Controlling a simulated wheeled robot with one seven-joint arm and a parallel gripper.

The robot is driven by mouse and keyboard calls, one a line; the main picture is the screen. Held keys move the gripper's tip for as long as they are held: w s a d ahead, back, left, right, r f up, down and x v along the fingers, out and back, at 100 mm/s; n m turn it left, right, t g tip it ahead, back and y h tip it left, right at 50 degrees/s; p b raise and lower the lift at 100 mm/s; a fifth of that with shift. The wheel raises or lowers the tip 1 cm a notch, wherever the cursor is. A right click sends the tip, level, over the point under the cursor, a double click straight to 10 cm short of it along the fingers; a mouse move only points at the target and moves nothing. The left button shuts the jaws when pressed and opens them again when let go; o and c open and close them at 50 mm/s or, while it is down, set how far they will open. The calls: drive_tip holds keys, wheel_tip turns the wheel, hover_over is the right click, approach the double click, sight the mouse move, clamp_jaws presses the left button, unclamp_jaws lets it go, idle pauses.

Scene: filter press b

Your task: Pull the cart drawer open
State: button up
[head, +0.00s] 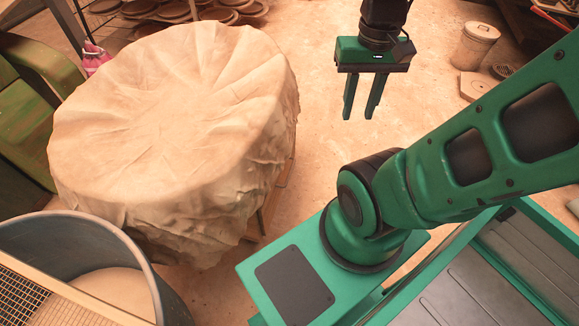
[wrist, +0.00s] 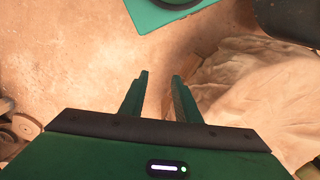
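My gripper (head: 359,114) hangs fingers-down in the upper middle of the head view, above bare floor. Its two green fingers are apart with nothing between them. In the wrist view my gripper (wrist: 160,76) shows the same open, empty gap over tan floor. I cannot make out a cart drawer or its handle in either view. A green piece (head: 30,105) with slanted panels is cut off at the left edge of the head view; I cannot tell whether it is part of a cart.
A cloth-draped round table (head: 165,100) stands left of my gripper; the cloth (wrist: 265,105) also shows in the wrist view. A grey tub (head: 75,235) stands at lower left. A lidded bucket (head: 474,45) stands at upper right. Floor below my gripper is clear.

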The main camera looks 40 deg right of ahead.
drive_tip(key=m+t+y, duration=0.1)
drive_tip(key=m+t, duration=0.1)
drive_tip(key=m, duration=0.2)
hover_over(290, 171)
drive_tip(key=s+d, duration=0.2)
wheel_tip(290, 171, down, 46)
drive_tip(key=f, duration=0.3)
drive_tip(key=w+a+f, duration=0.1)
drive_tip(key=f, duration=0.7)
drive_tip(key=shift+w+a, duration=0.2)
drive_tip(key=shift+a, duration=0.15)
clamp_jaws()
